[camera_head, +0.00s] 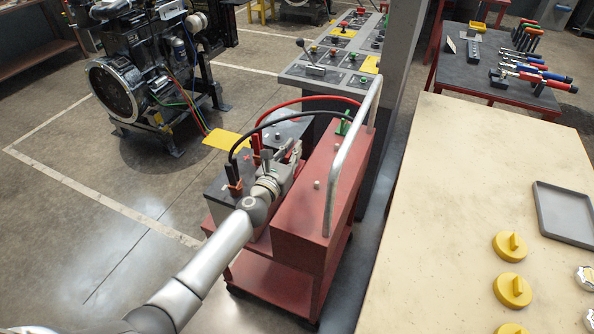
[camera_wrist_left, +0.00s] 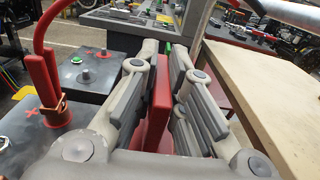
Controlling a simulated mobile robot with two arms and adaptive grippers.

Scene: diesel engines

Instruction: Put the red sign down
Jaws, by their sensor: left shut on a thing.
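My left gripper (camera_head: 290,152) is over the red trolley, beside its tall red box, in the head view. In the left wrist view its fingers (camera_wrist_left: 160,85) are shut on a flat red piece, which I take to be the red sign (camera_wrist_left: 158,105). The sign stands nearly edge-on between the fingers, so its face does not show. My right gripper is not in view.
The red trolley (camera_head: 283,285) carries batteries, a red clamp (camera_wrist_left: 50,90), cables and a metal handrail (camera_head: 350,150). A control console (camera_head: 325,75) stands behind. An engine (camera_head: 135,75) is at left. A pale table (camera_head: 430,230) with yellow parts and a grey tray (camera_head: 541,212) is at right.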

